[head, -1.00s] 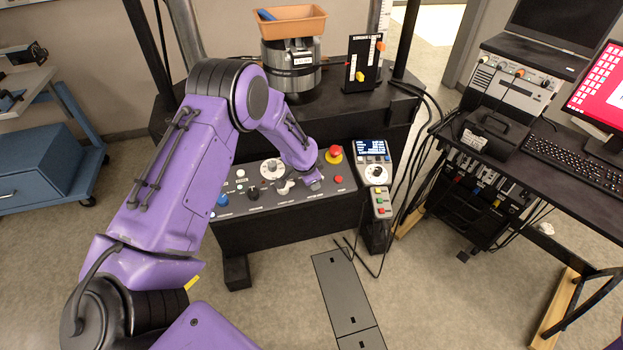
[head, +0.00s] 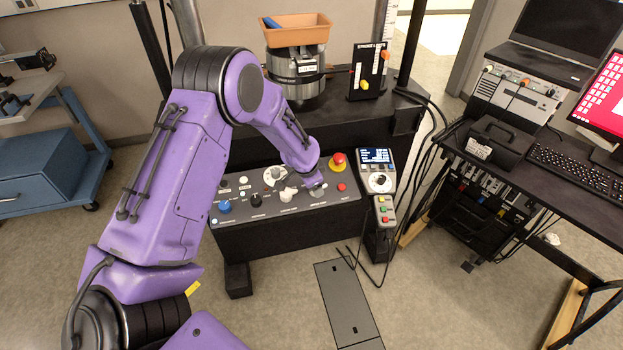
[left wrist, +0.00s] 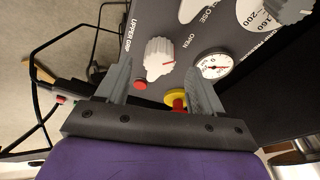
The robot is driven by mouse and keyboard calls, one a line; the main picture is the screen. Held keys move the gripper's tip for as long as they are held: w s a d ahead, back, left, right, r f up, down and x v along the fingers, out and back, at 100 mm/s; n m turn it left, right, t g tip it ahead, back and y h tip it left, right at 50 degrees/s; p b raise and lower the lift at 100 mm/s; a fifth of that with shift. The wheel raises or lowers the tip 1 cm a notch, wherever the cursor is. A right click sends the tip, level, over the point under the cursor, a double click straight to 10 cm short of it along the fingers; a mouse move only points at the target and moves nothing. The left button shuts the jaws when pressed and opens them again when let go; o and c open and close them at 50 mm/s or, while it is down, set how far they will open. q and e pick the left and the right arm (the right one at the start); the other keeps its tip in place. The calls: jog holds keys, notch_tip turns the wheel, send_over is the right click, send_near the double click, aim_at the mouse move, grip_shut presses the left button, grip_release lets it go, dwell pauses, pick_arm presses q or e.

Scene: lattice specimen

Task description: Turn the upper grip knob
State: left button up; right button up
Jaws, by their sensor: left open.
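The upper grip knob (left wrist: 158,57) is white and ribbed with a red pointer mark, beside the "UPPER GRIP" lettering on the dark control panel (left wrist: 235,40). In the left wrist view it shows between my left gripper's (left wrist: 157,82) two grey fingers, around the level of their tips. The fingers are apart, with visible gaps on both sides of the knob. In the head view my left gripper (head: 317,189) is at the right part of the panel (head: 300,210) and largely covers the knob there. My right gripper is not in view.
A red emergency stop on yellow (head: 339,161) and a red button (head: 342,187) are close to the gripper. Another white knob (head: 288,194), a black knob (head: 256,200) and a pressure gauge (left wrist: 213,66) are nearby. A handheld control unit (head: 378,183) stands right of the panel.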

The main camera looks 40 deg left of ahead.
pick_arm(q)
jog(key=v, duration=0.7)
jog(key=shift+b, duration=0.35)
